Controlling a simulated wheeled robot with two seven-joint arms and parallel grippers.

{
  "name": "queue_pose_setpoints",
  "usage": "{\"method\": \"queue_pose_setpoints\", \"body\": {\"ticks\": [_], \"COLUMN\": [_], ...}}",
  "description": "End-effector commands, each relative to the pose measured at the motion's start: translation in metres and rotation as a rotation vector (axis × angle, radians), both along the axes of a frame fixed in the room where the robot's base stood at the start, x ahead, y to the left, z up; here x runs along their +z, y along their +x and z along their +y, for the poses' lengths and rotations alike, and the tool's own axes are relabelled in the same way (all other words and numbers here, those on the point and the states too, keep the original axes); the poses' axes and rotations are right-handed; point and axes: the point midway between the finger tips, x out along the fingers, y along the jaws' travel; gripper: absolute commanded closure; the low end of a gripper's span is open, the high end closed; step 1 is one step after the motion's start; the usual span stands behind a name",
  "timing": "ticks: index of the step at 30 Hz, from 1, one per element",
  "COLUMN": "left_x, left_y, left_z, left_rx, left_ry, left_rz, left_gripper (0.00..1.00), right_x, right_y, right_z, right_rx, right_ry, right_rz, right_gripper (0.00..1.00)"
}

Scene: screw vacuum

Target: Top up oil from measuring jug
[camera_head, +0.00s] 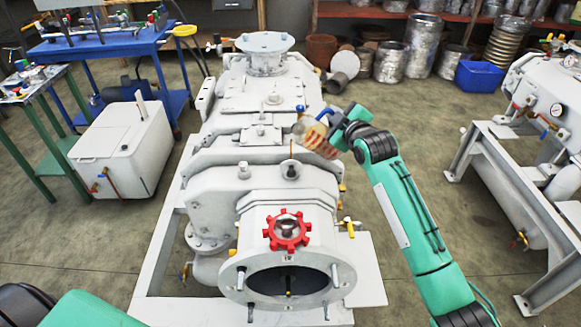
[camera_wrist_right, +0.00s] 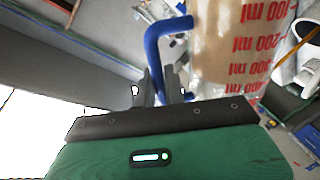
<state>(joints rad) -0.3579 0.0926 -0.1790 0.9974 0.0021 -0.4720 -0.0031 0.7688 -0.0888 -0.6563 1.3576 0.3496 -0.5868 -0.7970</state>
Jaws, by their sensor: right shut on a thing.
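The measuring jug (camera_head: 314,139) is clear with red markings and a blue handle, and it is tilted over the pump. In the right wrist view the jug (camera_wrist_right: 222,45) shows amber tint and red ml marks. My right gripper (camera_head: 337,124) is shut on the jug's blue handle (camera_wrist_right: 160,45). The large pale grey vacuum pump (camera_head: 265,195) stands below. A round port (camera_head: 290,169) on its top lies lower left of the jug. A thin brownish line rises above this port; I cannot tell if it is flowing oil. My left gripper is out of view.
A red handwheel (camera_head: 287,230) is on the pump's front. A white tank (camera_head: 122,150) and a blue bench (camera_head: 105,47) stand at left. Another grey machine (camera_head: 545,95) stands at right. Floor is clear beside the pump.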

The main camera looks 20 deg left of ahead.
Motion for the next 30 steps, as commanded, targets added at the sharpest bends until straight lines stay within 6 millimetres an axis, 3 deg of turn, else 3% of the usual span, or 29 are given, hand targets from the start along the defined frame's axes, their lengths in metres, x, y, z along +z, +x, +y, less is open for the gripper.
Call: {"method": "queue_pose_setpoints", "body": {"ticks": [30], "left_x": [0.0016], "left_y": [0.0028], "left_z": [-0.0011], "left_rx": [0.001], "left_ry": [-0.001], "left_rz": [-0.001], "left_gripper": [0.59], "right_x": [0.0023], "right_y": [-0.0013], "right_z": [0.0023], "right_rx": [0.001], "right_ry": [-0.024], "right_rz": [-0.020], "right_gripper": [1.00]}}
